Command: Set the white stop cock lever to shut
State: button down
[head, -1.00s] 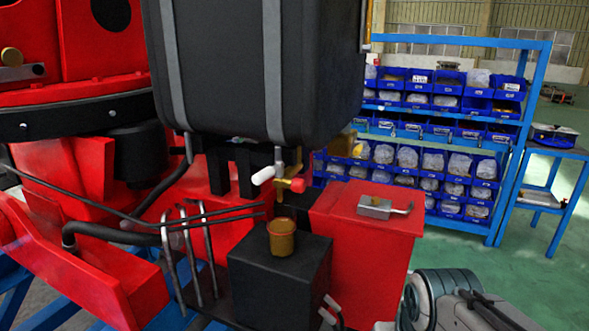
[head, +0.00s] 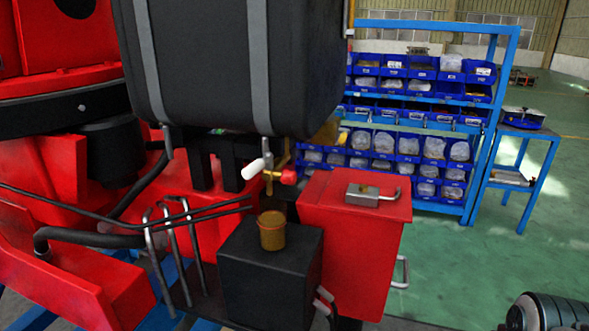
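The white stop cock lever (head: 254,169) sits on a brass valve (head: 269,174) under the black tank (head: 235,65). The lever points left and slightly down from the valve. A red knob or handle (head: 289,177) is on the right side of the same valve. The valve hangs above a brass cup-like fitting (head: 271,230) on a black box (head: 268,270). Part of my arm (head: 548,313) shows at the bottom right corner, well right of the lever. My gripper is not in view.
A red box (head: 352,235) with a metal latch (head: 362,195) on its lid stands right of the black box. Bent metal levers (head: 175,250) and black hoses (head: 95,240) stand left. A blue rack of bins (head: 430,110) is behind. Green floor (head: 455,265) is clear at right.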

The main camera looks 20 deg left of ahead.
aim_at(259, 165)
jog(key=k, duration=0.45)
jog(key=u, duration=0.75)
jog(key=i, duration=0.5)
